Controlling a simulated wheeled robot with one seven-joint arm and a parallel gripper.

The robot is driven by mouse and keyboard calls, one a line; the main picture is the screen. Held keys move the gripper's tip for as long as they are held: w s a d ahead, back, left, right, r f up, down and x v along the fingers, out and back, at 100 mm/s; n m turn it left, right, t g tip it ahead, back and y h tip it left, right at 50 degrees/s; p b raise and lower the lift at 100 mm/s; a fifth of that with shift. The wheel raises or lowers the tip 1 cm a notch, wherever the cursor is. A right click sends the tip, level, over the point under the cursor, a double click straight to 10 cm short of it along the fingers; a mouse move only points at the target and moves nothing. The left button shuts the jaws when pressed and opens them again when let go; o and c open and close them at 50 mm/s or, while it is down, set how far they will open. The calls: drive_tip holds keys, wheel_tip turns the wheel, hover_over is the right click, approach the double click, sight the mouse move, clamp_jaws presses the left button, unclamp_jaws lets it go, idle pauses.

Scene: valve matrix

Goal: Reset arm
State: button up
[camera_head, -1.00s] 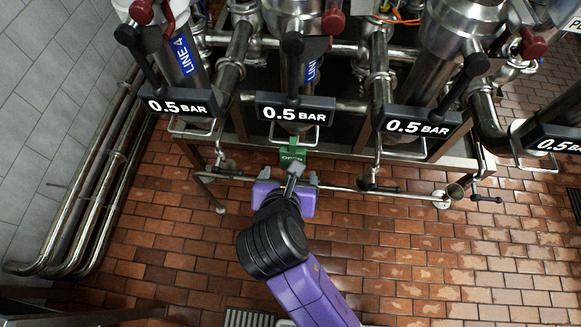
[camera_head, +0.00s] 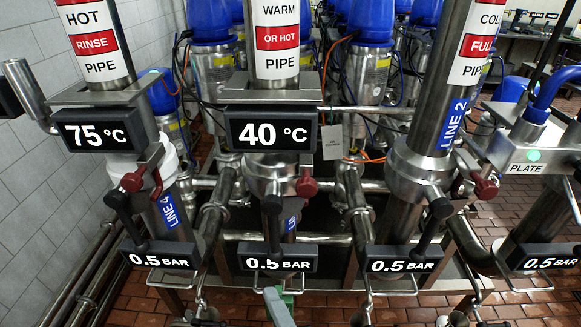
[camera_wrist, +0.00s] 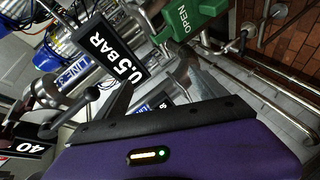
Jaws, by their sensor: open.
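In the wrist view my gripper (camera_wrist: 157,78) shows two grey fingers standing apart, with nothing held between them. A green tag marked OPEN (camera_wrist: 190,18) is beyond the fingers, at the top; I cannot tell the distance between them. Below the fingers is the purple body of my gripper, with a small lit indicator. In the head view only a grey part of my gripper (camera_head: 278,308) shows at the bottom edge, below the second 0.5 BAR display (camera_head: 276,257). The rest of my arm is out of that view.
Steel pipes carry a 75 °C display (camera_head: 97,135), a 40 °C display (camera_head: 270,129) and several 0.5 BAR displays. Black and red handles (camera_head: 140,183) stick out from the pipes. Blue-capped valves (camera_head: 208,20) stand behind.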

drive_tip(key=s+d+r+m+t+h, duration=0.1)
drive_tip(key=s+d+m+h, duration=0.4)
drive_tip(key=s+d+m, duration=1.3)
drive_tip(key=s+d, duration=0.5)
drive_tip(key=d, duration=0.1)
drive_tip(key=shift+s+h, duration=0.2)
drive_tip(key=shift+h, duration=0.2)
idle(0.7)
